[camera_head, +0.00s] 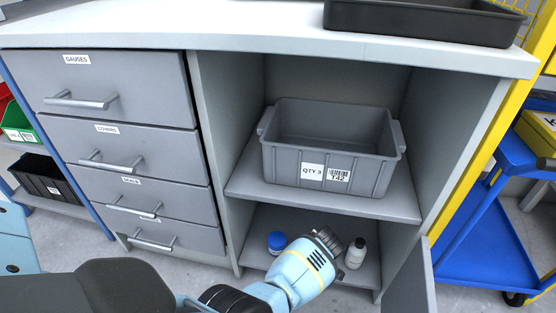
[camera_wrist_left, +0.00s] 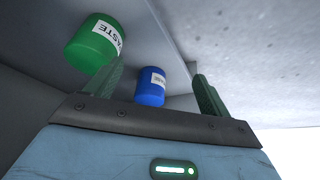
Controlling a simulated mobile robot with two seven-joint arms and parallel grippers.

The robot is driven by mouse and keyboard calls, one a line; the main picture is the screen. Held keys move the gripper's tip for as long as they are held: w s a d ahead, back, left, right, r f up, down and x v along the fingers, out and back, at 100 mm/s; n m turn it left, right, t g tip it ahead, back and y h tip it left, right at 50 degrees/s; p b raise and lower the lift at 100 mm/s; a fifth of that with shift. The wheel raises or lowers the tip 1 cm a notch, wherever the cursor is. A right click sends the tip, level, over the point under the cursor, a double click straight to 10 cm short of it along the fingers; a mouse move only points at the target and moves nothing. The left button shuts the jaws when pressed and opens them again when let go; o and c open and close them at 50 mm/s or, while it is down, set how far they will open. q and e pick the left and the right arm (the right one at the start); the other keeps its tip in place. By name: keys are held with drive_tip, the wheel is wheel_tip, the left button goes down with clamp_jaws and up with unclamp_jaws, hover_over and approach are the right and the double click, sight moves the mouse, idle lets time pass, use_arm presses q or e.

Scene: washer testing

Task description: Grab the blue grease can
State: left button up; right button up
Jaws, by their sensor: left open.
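The blue can (camera_head: 277,242) stands on the cabinet's bottom shelf in the head view, to the left of my left gripper (camera_head: 326,240). In the left wrist view, the blue can (camera_wrist_left: 150,87) has a white label and appears beyond and between the fingers of my left gripper (camera_wrist_left: 159,75). The fingers are apart and nothing is between them; the can is not gripped. A larger green can (camera_wrist_left: 92,45), its label partly reading "ASTE", is at the left finger in that view. I do not see the green can in the head view. My right gripper is not in view.
A white bottle (camera_head: 356,252) stands right of my left gripper. A grey bin (camera_head: 382,166) sits on the middle shelf (camera_head: 250,183) above. Drawers (camera_head: 140,150) flank the opening on the left, and an open door (camera_head: 420,285) stands at the right.

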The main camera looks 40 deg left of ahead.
sight(278, 240)
use_arm(q)
drive_tip(key=a, duration=0.3)
drive_tip(key=w+a+b, duration=0.1)
drive_tip(key=a, duration=0.5)
drive_tip(key=shift+w+f, duration=0.1)
drive_tip(key=shift+w, duration=0.15)
drive_tip(key=shift+w+a+b, duration=0.1)
drive_tip(key=shift+a+b, duration=0.25)
drive_tip(key=shift+a, duration=0.15)
drive_tip(key=shift+b+x, duration=2)
drive_tip(key=shift+x, duration=0.45)
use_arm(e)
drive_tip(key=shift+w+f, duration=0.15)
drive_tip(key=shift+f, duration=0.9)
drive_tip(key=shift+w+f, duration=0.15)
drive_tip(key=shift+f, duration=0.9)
use_arm(q)
drive_tip(key=c, duration=1)
drive_tip(key=shift+c, duration=0.9)
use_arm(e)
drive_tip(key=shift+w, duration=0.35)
